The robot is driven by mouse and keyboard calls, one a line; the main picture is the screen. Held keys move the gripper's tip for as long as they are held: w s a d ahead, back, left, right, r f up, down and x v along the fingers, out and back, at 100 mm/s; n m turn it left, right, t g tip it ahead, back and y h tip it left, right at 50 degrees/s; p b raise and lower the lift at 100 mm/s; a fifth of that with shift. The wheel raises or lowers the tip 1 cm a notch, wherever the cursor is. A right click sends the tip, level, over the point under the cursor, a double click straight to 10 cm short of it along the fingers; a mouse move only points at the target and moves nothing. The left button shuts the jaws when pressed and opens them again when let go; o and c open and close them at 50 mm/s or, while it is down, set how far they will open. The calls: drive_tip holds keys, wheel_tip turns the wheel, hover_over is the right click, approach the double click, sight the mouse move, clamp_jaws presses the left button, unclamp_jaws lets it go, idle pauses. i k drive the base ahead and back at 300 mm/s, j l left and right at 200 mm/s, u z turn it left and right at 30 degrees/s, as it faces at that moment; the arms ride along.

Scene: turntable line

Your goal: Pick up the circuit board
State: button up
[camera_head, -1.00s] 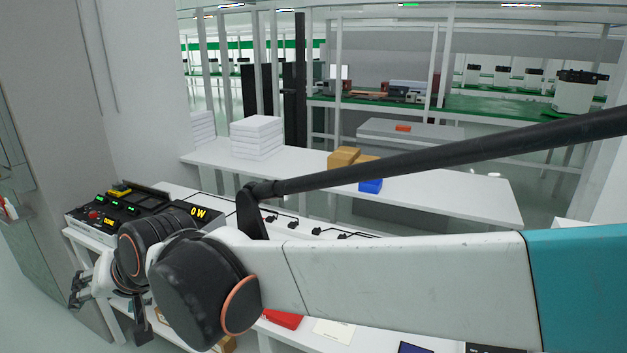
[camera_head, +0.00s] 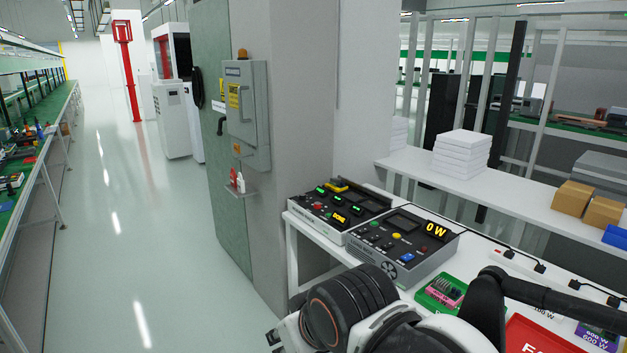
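A green circuit board (camera_head: 432,303) with pink and grey parts on it lies on the white workbench, in front of the control boxes. My arm covers part of its near side. My gripper (camera_head: 275,338) shows only in part at the bottom of the view, left of the dark wrist joint. It is off the bench's left end, apart from the board. Its fingers are too small and cut off to tell whether they are open or shut.
Two control boxes (camera_head: 402,244) with buttons and an "0 W" display stand behind the board. A red tray or panel (camera_head: 535,338) and a purple labelled item (camera_head: 597,335) lie to the right. A wall cabinet (camera_head: 247,115) and open floor (camera_head: 130,230) are left.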

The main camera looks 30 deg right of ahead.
sight(335, 184)
drive_tip(key=i+l, duration=0.1)
drive_tip(key=i, duration=1)
